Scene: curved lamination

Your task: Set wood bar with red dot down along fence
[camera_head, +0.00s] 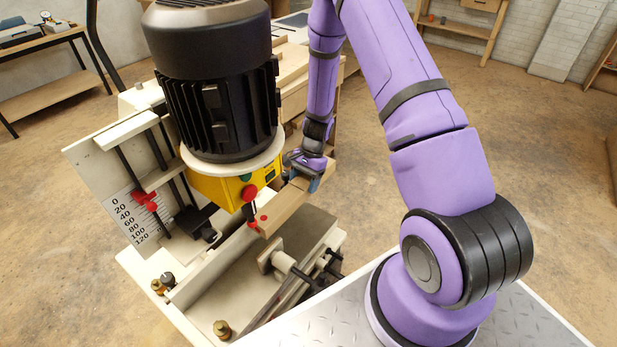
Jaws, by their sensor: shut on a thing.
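The wood bar (286,206) is light brown, and a red spot shows at its near end. My gripper (306,176) is shut on the bar toward its far end, just right of the yellow motor housing. The bar appears to be above the machine bed (305,232), slanting from upper right to lower left. The fence (212,264) looks to be the long pale upright strip along the left of the bed. The bar's near end is close to the fence's far part; I cannot tell whether they touch. The gripper's fingertips are partly hidden.
A large black motor (217,90) on a yellow housing (222,190) stands close to the left of my gripper. A clamp with a pale pad (271,260) sits on the bed's right side. A backplate with a number scale (133,217) is at left. Stacked wood lies behind.

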